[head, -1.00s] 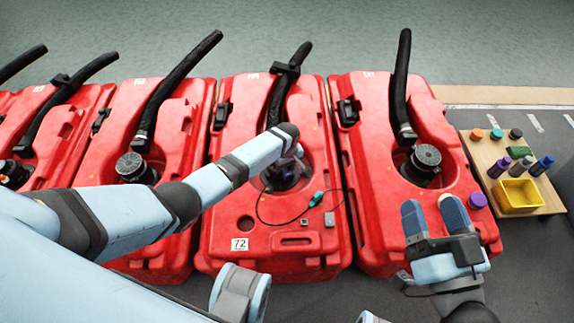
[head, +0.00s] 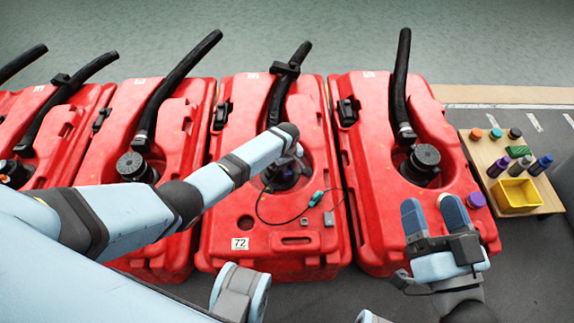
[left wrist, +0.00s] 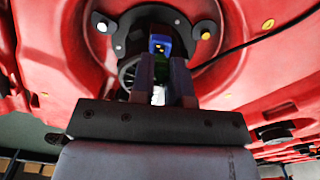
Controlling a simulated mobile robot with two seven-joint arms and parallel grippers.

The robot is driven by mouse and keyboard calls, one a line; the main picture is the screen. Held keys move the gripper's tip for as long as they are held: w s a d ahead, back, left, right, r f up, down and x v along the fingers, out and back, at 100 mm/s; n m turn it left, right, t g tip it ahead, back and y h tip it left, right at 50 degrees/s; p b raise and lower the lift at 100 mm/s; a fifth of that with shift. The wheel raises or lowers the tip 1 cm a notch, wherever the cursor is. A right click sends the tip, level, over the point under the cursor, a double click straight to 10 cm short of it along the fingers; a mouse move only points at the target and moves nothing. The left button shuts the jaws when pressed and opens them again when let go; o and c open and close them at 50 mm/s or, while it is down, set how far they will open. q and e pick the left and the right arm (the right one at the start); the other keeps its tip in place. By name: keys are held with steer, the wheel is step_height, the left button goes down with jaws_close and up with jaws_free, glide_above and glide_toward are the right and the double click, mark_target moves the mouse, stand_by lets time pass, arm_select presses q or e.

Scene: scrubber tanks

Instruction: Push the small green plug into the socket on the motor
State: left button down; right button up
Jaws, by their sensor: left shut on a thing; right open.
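My left gripper (left wrist: 165,68) is shut on the small green plug (left wrist: 162,62), of which only a sliver shows between the fingers in the left wrist view. Just beyond the fingertips is a blue part with a yellow mark (left wrist: 160,46), inside the dark round recess of the tank. I cannot tell whether it is the socket, or whether the plug touches it. In the head view the motor (head: 283,177) sits in tank 72's recess, partly covered by my left arm. My right gripper (head: 433,207) is open and empty over the front of the right tank.
A teal connector (head: 317,198) on a thin black cable lies on tank 72 (head: 240,262). Red tanks stand in a row with black hoses (head: 402,85). At right, a wooden board (head: 472,150) holds bottles, caps and a yellow bin (head: 518,196).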

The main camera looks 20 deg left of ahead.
steer(key=shift+r, duration=0.3)
arm_select(q)
steer(key=shift+f, duration=0.15)
arm_select(e)
steer(key=shift+f, duration=0.2)
arm_select(q)
steer(key=shift+f+b, duration=0.5)
steer(key=shift+f, duration=0.25)
arm_select(e)
steer(key=shift+f, duration=0.55)
arm_select(q)
steer(key=c, duration=0.5)
jaws_free()
steer(key=shift+c, duration=0.2)
step_height(320, 180, up, 4)
steer(key=p, duration=0.3)
steer(key=shift+f+p, duration=0.2)
steer(key=shift+p, duration=0.2)
step_height(320, 180, up, 5)
steer(key=p, duration=0.5)
steer(key=shift+f, duration=0.1)
arm_select(e)
steer(key=s+d+f+g+h, duration=0.2)
steer(key=d+f+g+h, duration=0.2)
steer(key=f, duration=0.5)
steer(key=shift+s+d+f+g+h, duration=0.15)
steer(key=shift+d+f+g+h, duration=0.25)
steer(key=shift+d+g, duration=0.3)
